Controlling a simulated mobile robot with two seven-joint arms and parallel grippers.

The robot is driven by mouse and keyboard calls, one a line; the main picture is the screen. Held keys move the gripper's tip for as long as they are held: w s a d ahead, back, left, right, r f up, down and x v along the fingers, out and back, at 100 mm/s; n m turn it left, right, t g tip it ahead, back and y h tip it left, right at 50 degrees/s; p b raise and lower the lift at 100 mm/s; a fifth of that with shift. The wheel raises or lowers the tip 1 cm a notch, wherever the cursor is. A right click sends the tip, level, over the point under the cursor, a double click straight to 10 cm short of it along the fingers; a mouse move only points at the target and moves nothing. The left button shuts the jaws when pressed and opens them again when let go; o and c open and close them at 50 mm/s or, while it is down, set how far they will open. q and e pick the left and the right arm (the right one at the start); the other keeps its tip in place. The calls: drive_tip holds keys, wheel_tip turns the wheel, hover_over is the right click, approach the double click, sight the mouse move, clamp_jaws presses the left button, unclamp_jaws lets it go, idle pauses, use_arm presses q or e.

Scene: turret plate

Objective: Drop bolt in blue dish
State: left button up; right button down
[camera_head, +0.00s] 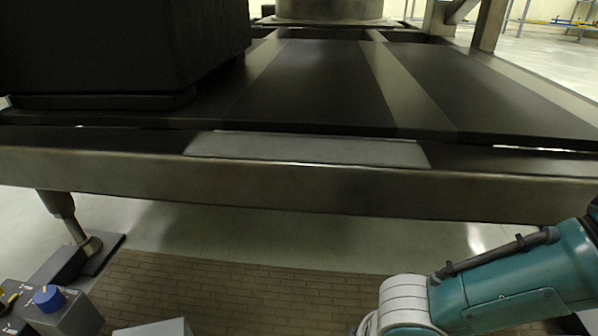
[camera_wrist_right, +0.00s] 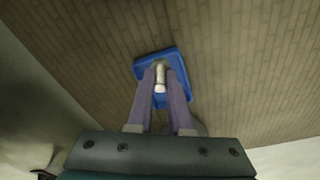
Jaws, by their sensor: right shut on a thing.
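In the right wrist view, my right gripper (camera_wrist_right: 161,92) is shut on a small pale metal bolt (camera_wrist_right: 160,78), held between the fingertips. The blue dish (camera_wrist_right: 146,67) lies beyond the fingertips, and the bolt and fingers overlap it in the picture. I cannot tell the gap between bolt and dish. In the head view my right arm comes in at the lower right and its gripper is out of frame. My left gripper is not in view.
A large metal-framed table with dark panels (camera_head: 310,85) spans the head view. A big black block (camera_head: 120,50) stands at its left. A control box with a blue knob (camera_head: 48,298) is at the lower left. Brick-patterned flooring (camera_head: 230,290) shows below.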

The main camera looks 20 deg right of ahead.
wheel_tip(320, 180, up, 9)
drive_tip(key=p, duration=0.5)
drive_tip(key=shift+f+p, duration=0.2)
drive_tip(key=shift+p, duration=0.1)
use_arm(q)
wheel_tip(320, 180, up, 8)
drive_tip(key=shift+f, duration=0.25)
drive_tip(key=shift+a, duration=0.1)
